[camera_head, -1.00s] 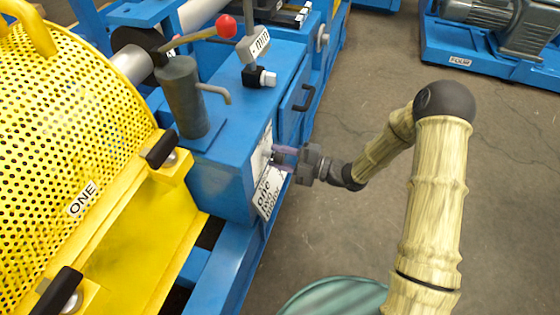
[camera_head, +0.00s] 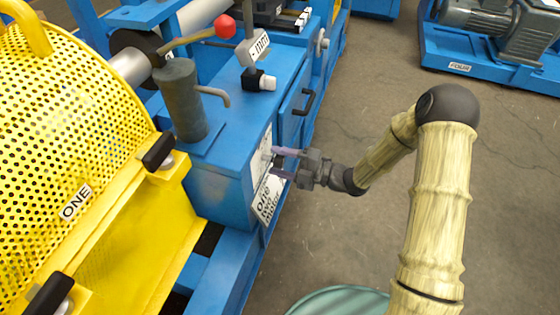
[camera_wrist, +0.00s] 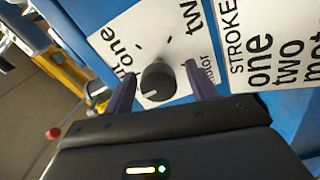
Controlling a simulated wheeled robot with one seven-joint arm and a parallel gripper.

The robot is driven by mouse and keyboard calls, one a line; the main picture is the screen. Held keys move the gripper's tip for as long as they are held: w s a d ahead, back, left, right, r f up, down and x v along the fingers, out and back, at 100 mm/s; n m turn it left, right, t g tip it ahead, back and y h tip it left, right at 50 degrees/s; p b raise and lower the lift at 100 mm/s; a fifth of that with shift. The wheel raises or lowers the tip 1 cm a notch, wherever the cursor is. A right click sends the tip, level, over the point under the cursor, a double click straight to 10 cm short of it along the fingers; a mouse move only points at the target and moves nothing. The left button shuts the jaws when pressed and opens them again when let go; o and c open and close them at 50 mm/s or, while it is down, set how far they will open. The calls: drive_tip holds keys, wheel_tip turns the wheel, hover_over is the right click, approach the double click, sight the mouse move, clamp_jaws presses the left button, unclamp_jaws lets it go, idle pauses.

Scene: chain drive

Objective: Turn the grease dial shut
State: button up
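The dial (camera_wrist: 158,81) is a small dark round knob on a white plate (camera_wrist: 110,40) marked "one" and "two". A pale mark shows on the knob's edge nearest the wrist camera. My gripper (camera_wrist: 160,75) has its two purple fingers on either side of the knob, with a visible gap on each side. In the head view my gripper (camera_head: 278,161) reaches the white plate (camera_head: 262,158) on the side of the blue cabinet from the right. The knob is too small to make out clearly there.
A second white label, "STROKE" (camera_wrist: 260,45), is beside the dial plate. A black handle (camera_head: 303,103), a white-and-black switch (camera_head: 262,82) and a red-tipped lever (camera_head: 225,27) are on the machine. The yellow perforated guard (camera_head: 60,110) is left. Open floor (camera_head: 350,90) lies right.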

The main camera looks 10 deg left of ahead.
idle(0.3)
drive_tip(key=s+d+p, duration=0.1)
drive_tip(key=d+p, duration=0.2)
drive_tip(key=d, duration=1.4)
drive_tip(key=shift+s+d+p, duration=0.15)
drive_tip(key=shift+s+p, duration=0.05)
drive_tip(key=shift+p, duration=0.2)
